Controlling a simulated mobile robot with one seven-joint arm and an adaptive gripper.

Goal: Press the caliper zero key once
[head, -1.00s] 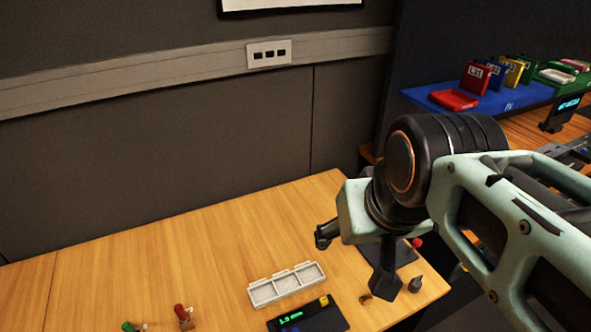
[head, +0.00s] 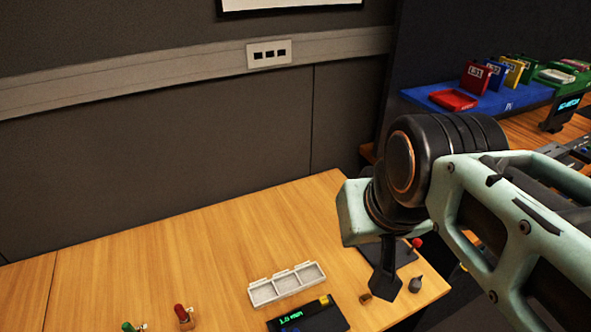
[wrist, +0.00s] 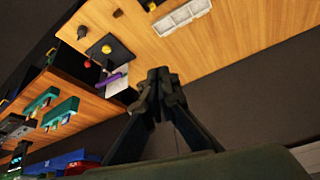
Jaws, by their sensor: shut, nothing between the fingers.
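A dark readout box (head: 310,316) with green digits, apparently "1.0 mm", lies at the front of the wooden table in the head view, partly cut off by the lower edge. A small yellow key (head: 324,299) sits at its back right corner; I take it for the zero key, but no label is legible. My gripper (head: 384,292) points down, to the right of the box and apart from the key. In the wrist view its fingertips (wrist: 159,76) are together and empty. A dark corner with yellow (wrist: 151,5) at the top may be the box.
A white three-compartment tray (head: 287,284) lies behind the box. A grey cone (head: 416,285) and brown block (head: 365,297) stand to the right. A red knob (head: 417,242) rises by a dark pad (head: 404,256). Red (head: 182,314) and green (head: 129,327) pieces stand front left.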

